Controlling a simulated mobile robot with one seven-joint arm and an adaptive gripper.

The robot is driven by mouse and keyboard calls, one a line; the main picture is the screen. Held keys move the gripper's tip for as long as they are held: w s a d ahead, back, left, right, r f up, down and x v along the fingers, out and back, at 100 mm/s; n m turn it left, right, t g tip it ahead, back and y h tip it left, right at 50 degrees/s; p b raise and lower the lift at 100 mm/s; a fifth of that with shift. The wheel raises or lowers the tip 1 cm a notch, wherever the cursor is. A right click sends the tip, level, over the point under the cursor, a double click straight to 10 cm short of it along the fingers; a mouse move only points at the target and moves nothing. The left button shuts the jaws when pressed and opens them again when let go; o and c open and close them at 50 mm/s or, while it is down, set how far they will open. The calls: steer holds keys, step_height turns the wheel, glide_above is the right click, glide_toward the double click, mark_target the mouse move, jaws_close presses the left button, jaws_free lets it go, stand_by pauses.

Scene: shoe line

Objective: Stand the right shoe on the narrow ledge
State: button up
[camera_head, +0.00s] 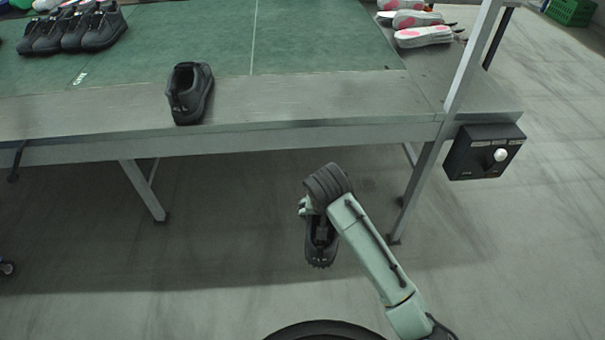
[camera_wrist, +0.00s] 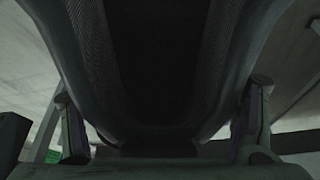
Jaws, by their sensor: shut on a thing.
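A black shoe (camera_head: 321,240) hangs at my gripper (camera_head: 316,214), low in front of the table and apart from it. Its treaded end points down in the head view. In the wrist view the dark held shoe (camera_wrist: 160,80) fills most of the picture, with a gripper finger on each side of it. My gripper is shut on this shoe; the arm hides part of the grip. Another black shoe (camera_head: 189,93) stands on the grey metal ledge (camera_head: 290,100) along the table's front edge. I cannot tell which shoe is left or right.
Several black shoes (camera_head: 72,27) stand on the green mat (camera_head: 330,35) at the back left. White-and-pink shoe parts (camera_head: 424,36) lie at the back right. A slanted metal post (camera_head: 467,62) and a black control box (camera_head: 484,151) are at the right. The ledge right of the standing shoe is clear.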

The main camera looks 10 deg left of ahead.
steer(key=d+f, duration=0.4)
steer(key=f, duration=0.4)
steer(key=shift+s+d+f+m, duration=0.2)
steer(key=shift+d+f+m, duration=0.1)
steer(key=shift+d, duration=0.05)
steer(key=shift+a, duration=0.15)
